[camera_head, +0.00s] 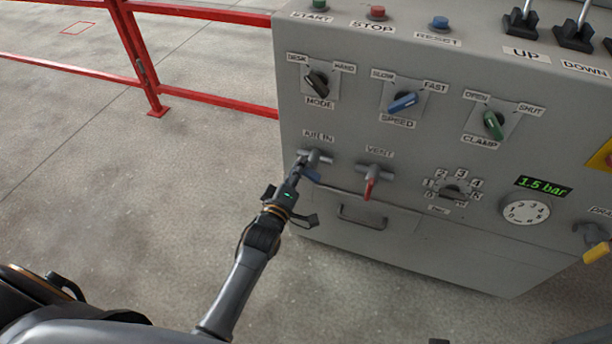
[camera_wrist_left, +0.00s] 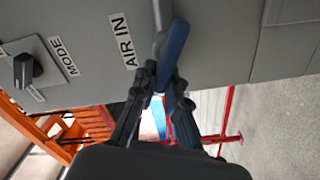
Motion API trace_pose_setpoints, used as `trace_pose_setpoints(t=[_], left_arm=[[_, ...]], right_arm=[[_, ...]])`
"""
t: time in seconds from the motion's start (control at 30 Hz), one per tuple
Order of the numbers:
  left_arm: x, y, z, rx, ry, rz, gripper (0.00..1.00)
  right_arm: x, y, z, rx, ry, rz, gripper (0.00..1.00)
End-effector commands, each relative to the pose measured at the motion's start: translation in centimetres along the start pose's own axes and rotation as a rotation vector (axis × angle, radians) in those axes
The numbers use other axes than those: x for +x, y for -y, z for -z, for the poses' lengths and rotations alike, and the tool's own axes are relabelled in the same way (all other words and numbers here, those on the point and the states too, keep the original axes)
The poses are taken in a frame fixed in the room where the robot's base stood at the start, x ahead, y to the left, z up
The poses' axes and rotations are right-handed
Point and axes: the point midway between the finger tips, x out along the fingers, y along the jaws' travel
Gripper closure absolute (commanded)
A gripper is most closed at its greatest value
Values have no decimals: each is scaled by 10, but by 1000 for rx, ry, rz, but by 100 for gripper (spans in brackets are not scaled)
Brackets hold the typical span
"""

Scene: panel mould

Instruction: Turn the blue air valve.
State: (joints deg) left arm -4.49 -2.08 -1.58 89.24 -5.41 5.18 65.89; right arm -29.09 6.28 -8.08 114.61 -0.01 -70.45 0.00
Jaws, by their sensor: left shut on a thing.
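The blue air valve (camera_head: 311,174) is on the front of the grey panel, under the label AIR IN. In the left wrist view the blue lever (camera_wrist_left: 174,52) runs between the two fingertips (camera_wrist_left: 163,85), next to the AIR IN label. The lever's far end is partly hidden by the gripper in the head view. My right gripper is not in view.
The red VENT valve (camera_head: 370,187) hangs just right of the blue valve. A drawer handle (camera_head: 361,217) sits below. MODE, SPEED and CLAMP knobs are above. The display (camera_head: 543,186) reads 1.5 bar. A red railing (camera_head: 130,45) stands behind left; floor left of the panel is clear.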

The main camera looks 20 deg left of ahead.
Motion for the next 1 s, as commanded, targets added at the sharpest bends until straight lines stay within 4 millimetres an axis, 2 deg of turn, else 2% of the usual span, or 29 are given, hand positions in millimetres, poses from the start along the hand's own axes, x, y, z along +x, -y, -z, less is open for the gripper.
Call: trace_pose_setpoints(t=[0.17, 0.43, 0.77, 0.9, 0.93, 1.0], left_arm=[[0, 0, 0, -8, 0, 0, 100], [0, 8, -2, -283, 2, 1, 100], [0, 9, -2, -327, 1, 1, 100], [0, 13, -4, -468, 1, 0, 100], [0, 12, -3, -461, 0, 0, 82], [0, 12, -3, -457, 0, 0, 67]], right_arm=[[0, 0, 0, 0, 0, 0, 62], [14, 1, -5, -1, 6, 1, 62], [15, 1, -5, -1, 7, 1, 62], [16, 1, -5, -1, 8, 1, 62], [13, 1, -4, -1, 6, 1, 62], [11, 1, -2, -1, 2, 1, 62]])
